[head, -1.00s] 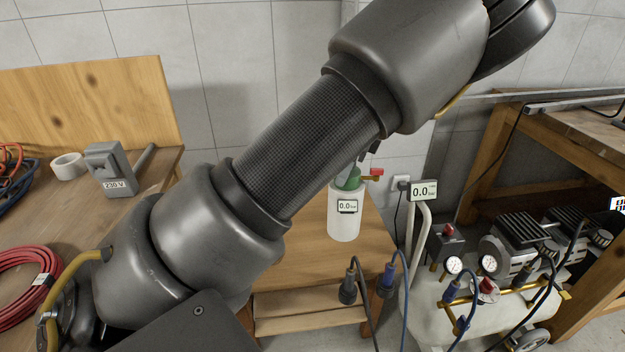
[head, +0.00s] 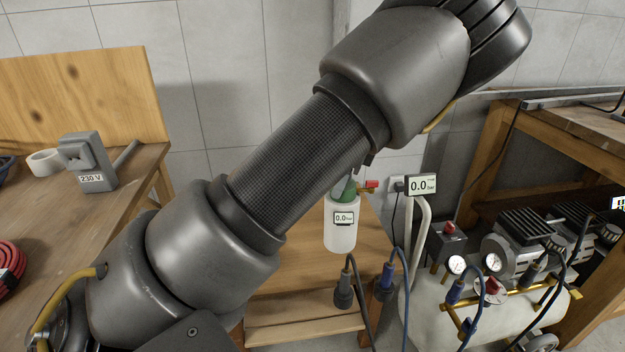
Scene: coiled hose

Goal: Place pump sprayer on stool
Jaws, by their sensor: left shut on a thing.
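The pump sprayer (head: 341,228) is a white bottle with a green top, a red part at its right and a small display reading 0.0 bar. It is upright over the wooden stool (head: 300,270); I cannot tell whether its base touches the seat. My left gripper (head: 352,184) is shut on the sprayer at its top, mostly hidden behind my left forearm, with only a small grey part showing. My left arm crosses the view from lower left to upper right and covers part of the stool. My right gripper is not in view.
A workbench (head: 120,205) at left holds a grey 230 V box (head: 88,163), a tape roll (head: 45,162) and a red hose coil (head: 10,268). Black and blue hose connectors hang at the stool's front. A compressor (head: 430,310) with gauges stands close at right.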

